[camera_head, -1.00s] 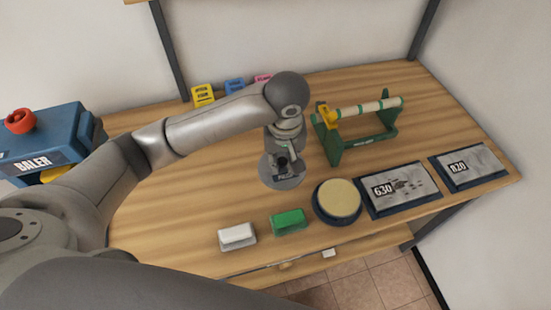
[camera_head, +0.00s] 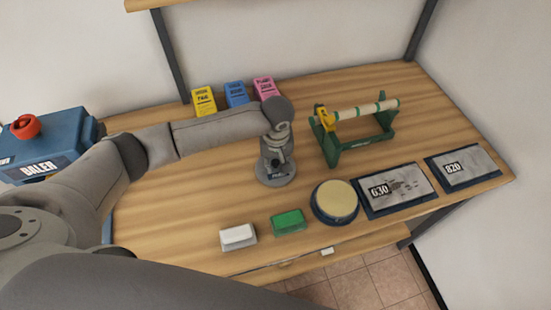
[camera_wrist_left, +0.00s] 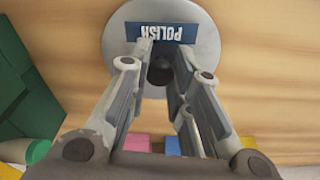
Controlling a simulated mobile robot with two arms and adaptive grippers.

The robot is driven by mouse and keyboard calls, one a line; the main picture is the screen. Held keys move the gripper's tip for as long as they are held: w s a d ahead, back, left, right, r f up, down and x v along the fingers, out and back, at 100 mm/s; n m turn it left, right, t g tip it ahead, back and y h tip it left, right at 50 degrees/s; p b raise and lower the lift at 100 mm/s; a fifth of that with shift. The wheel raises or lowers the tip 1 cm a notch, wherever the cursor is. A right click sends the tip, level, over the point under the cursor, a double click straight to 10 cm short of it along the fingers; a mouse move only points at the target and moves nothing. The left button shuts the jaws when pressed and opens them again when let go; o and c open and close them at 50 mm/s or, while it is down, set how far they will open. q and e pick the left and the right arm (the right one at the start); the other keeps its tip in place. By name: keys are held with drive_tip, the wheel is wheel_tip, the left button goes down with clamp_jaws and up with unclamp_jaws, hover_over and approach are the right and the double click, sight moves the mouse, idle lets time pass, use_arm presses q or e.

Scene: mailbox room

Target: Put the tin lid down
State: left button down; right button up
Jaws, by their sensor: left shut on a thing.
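The tin lid (camera_head: 263,178) is a grey disc with a dark knob and a blue label. It also shows in the left wrist view (camera_wrist_left: 205,32), where the label reads POLISH. My left gripper (camera_head: 276,161) points down over it. In the left wrist view its fingers (camera_wrist_left: 161,62) are shut on the knob. I cannot tell whether the lid touches the table (camera_head: 180,200) or is slightly above it. The open round tin (camera_head: 335,199), with cream-coloured contents and a dark blue side, stands to the right of the lid. My right gripper is not in view.
A green stand with a roller (camera_head: 345,140) is behind and right of the lid. White (camera_head: 238,236) and green (camera_head: 288,221) blocks lie in front. Plates 630 (camera_head: 394,189) and 820 (camera_head: 463,166) lie right. Yellow, blue and pink boxes (camera_head: 236,94) stand behind. Table left of the lid is clear.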

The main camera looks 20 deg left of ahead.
sight(276, 172)
use_arm(q)
drive_tip(key=shift+f, duration=0.15)
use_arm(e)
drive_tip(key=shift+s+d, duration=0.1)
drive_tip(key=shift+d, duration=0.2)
use_arm(q)
drive_tip(key=c, duration=1.3)
unclamp_jaws()
drive_tip(key=r, duration=0.4)
drive_tip(key=s+r, duration=0.1)
drive_tip(key=r, duration=0.3)
drive_tip(key=r+b, duration=0.1)
drive_tip(key=r, duration=0.3)
drive_tip(key=shift+s+d+r, duration=0.15)
drive_tip(key=shift+s+d, duration=0.05)
drive_tip(key=shift+d, duration=0.15)
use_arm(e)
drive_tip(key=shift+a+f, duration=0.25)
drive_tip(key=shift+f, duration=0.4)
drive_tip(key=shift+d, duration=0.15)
